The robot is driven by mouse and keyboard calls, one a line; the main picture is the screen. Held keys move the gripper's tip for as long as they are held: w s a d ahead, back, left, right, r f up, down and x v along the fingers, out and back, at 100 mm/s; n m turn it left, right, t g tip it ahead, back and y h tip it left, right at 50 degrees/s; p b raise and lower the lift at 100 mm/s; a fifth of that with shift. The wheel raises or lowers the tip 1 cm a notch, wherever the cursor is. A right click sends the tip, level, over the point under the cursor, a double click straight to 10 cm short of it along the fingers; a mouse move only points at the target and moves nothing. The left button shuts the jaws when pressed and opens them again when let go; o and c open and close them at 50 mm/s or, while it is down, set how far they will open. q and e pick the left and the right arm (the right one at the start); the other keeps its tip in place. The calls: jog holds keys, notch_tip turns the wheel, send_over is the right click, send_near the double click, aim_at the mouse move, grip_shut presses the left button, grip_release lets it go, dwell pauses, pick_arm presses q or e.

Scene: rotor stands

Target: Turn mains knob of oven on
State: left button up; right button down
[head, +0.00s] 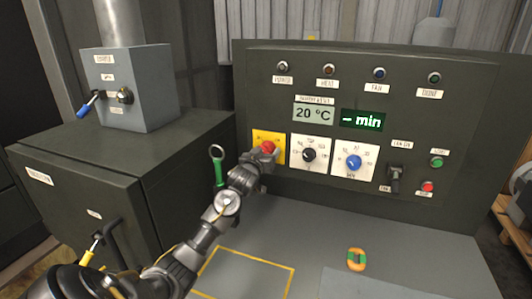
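The mains knob (268,147) is red and sits on a yellow plate at the left of the oven's control panel (460,110). My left gripper (262,156) is right at this knob, its fingers covering the lower part of it and some of the plate. The view does not show whether the fingers grip the knob or only stand around it. The oven's display reads 20 °C (313,114), and a green display (362,120) beside it reads "– min".
A black dial (309,155) and a blue dial (354,162) sit right of the mains knob. A key with a green tag (218,172) hangs left of it. An orange and green item (356,259) lies on the grey top below. A dark cabinet (80,200) stands left.

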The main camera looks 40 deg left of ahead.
pick_arm(q)
jog(key=c, duration=0.9)
pick_arm(e)
jog(key=shift+a, duration=0.25)
pick_arm(q)
jog(key=shift+m, duration=0.4)
jog(key=m, duration=0.2)
jog(key=shift+m, duration=0.4)
jog(key=m, duration=0.3)
jog(key=shift+m, duration=0.3)
jog(key=m+b, duration=0.1)
jog(key=m, duration=0.4)
jog(key=shift+s+a, duration=0.1)
jog(key=m+b, duration=0.2)
jog(key=m, duration=0.3)
jog(key=shift+r+m+b, duration=0.1)
jog(key=shift+m+b, duration=0.2)
jog(key=shift+m, duration=0.1)
pick_arm(e)
notch_tip(320, 180, down, 4)
jog(key=shift+r, duration=0.25)
jog(key=shift+d, duration=0.1)
